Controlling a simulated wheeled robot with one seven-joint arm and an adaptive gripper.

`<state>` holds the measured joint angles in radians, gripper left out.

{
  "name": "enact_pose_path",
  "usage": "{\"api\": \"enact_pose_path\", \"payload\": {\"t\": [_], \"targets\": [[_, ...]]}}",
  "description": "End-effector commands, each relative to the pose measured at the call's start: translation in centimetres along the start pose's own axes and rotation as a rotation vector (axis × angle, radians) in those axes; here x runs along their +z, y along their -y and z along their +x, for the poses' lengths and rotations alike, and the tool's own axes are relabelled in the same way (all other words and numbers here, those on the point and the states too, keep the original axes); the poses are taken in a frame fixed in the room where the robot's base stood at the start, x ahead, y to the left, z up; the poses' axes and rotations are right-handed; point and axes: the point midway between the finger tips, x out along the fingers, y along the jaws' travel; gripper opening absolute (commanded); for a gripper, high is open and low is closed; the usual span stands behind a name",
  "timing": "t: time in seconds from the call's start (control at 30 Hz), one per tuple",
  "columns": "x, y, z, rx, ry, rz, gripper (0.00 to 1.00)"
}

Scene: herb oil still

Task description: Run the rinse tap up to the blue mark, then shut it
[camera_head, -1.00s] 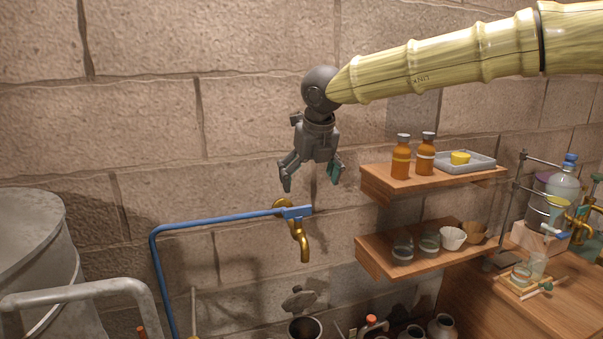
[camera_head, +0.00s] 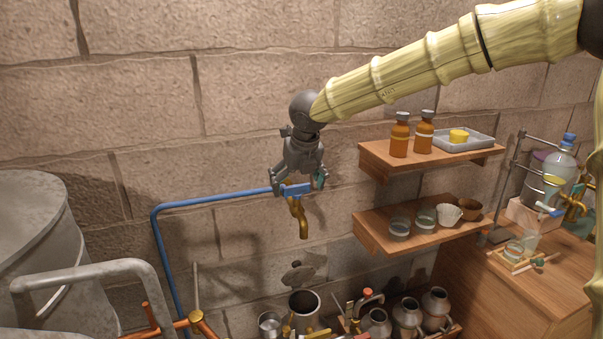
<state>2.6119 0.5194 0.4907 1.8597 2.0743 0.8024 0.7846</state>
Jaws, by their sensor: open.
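The rinse tap (camera_head: 302,221) is a brass spout on the stone wall with a blue lever handle (camera_head: 297,189) on top. A blue pipe (camera_head: 215,197) runs to it from the left. My gripper (camera_head: 297,186) is open, with its two fingers pointing down on either side of the blue handle. I cannot tell whether the fingers touch it. Below the tap stands a grey metal pot (camera_head: 305,305) with an open top. No blue mark can be made out. No water shows at the spout.
Two wooden shelves to the right hold amber bottles (camera_head: 400,135), a grey tray (camera_head: 464,139), glass jars and cups. Metal cans (camera_head: 435,305) stand at the lower right. A large grey drum (camera_head: 35,250) and a pipe (camera_head: 90,275) fill the lower left.

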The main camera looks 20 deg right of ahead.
Motion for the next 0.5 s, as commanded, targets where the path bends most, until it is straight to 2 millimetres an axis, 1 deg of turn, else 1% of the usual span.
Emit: {"api": "enact_pose_path", "payload": {"t": [0.13, 0.37, 0.47, 0.5], "targets": [[-0.05, 0.07, 0.45, -0.001, -0.001, 0.001, 0.93], [-0.07, 0.11, 0.49, 0.000, -0.001, 0.001, 0.93], [-0.07, 0.13, 0.48, 0.000, -0.001, 0.001, 0.76], [-0.07, 0.13, 0.47, 0.000, -0.001, 0.001, 0.69]]}}
